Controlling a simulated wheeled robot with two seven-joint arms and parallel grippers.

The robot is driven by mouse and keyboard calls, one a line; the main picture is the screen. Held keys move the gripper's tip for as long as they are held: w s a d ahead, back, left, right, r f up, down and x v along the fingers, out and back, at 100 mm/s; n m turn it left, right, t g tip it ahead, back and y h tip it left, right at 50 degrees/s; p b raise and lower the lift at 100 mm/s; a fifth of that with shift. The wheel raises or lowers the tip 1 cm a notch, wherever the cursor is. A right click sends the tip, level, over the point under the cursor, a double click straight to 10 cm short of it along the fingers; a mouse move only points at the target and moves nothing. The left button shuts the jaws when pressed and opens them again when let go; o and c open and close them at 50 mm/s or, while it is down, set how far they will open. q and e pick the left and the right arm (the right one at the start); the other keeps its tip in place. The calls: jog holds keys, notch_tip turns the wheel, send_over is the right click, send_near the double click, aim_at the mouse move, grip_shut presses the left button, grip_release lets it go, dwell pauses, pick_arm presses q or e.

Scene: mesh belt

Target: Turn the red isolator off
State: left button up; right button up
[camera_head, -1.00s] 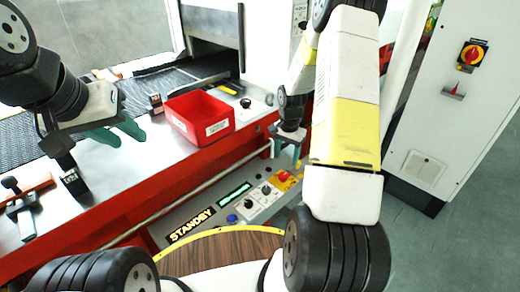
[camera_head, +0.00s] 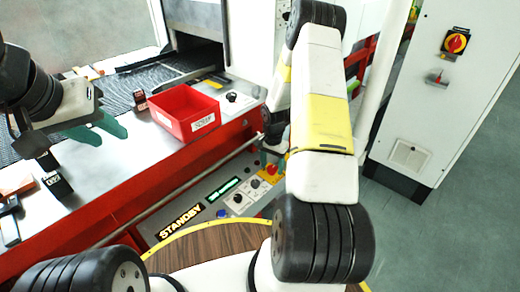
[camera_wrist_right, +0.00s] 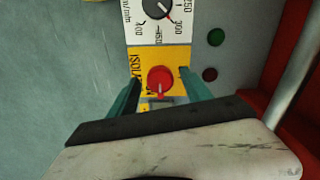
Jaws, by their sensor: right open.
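The red isolator knob (camera_wrist_right: 160,80) sits on a yellow plate marked with partly hidden "ISOL..." lettering in the right wrist view. Its pointer mark runs roughly along the picture's vertical. In the head view the knob (camera_head: 271,169) shows small at the right end of the control panel. My right gripper (camera_wrist_right: 159,77) is open, with one green finger on each side of the knob; I cannot tell whether they touch it. In the head view my right gripper (camera_head: 271,156) is partly hidden by its arm. My left gripper (camera_head: 104,131) is open and empty above the metal table.
The panel (camera_head: 220,198) carries a STANDBY sign, a green display and dials. A dial (camera_wrist_right: 157,8) and green and dark red lamps adjoin the isolator. A red bin (camera_head: 184,111) stands on the table. A white cabinet at right has another red-yellow switch (camera_head: 456,43).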

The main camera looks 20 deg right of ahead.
grip_shut()
jog(key=n, duration=0.4)
jog(key=shift+n, duration=0.4)
jog(key=n, duration=0.4)
jog(key=shift+n, duration=0.3)
jog(key=n, duration=0.4)
jog(key=shift+n, duration=2.2)
